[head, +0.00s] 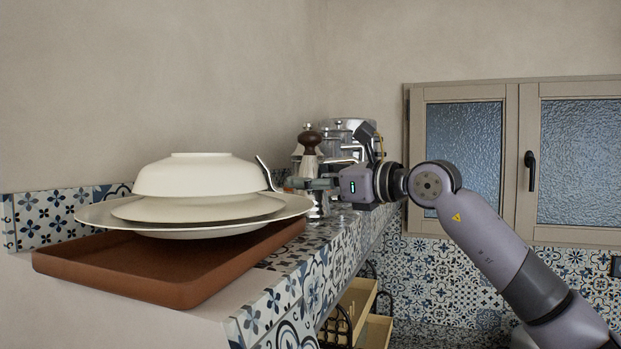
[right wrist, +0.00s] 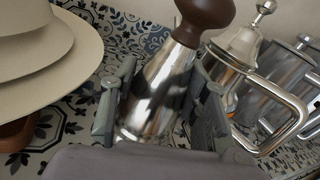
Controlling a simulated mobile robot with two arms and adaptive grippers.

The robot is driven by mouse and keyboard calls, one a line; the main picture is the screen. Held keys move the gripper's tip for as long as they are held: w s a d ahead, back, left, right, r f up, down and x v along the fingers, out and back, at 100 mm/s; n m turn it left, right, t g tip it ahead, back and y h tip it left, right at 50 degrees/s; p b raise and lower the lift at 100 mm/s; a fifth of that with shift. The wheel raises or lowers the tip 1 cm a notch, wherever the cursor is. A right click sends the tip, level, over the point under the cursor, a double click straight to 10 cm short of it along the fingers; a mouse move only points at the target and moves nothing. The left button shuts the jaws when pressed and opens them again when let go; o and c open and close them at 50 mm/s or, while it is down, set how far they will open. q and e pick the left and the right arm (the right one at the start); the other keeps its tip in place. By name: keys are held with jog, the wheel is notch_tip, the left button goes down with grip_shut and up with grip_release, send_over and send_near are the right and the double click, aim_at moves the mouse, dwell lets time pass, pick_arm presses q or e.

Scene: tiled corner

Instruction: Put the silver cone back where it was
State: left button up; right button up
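The silver cone (head: 309,166) has a dark brown wooden knob and is upright at the tiled ledge in the head view. In the right wrist view the cone (right wrist: 160,95) is between the two fingers of my right gripper (right wrist: 160,112), with a finger pad against each side. My right gripper (head: 310,184) reaches in from the right and looks shut on the cone's body. The cone's lower end is partly hidden by the fingers, and I cannot tell whether it touches the tiles. My left gripper is not in view.
Shiny metal pots (right wrist: 240,55) with handles stand close beside the cone. White plates and an upturned bowl (head: 200,177) sit on a brown tray (head: 150,275) to the left. The patterned tile ledge (head: 305,262) has bare room in front. A wall stands behind.

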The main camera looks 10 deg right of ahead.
jog(key=o, duration=0.4)
jog(key=shift+s, duration=0.1)
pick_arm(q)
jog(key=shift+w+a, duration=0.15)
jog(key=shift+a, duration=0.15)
pick_arm(e)
jog(key=shift+o, duration=0.4)
pick_arm(q)
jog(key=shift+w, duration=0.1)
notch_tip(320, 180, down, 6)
jog(key=b, duration=0.6)
pick_arm(e)
jog(key=v, duration=1.2)
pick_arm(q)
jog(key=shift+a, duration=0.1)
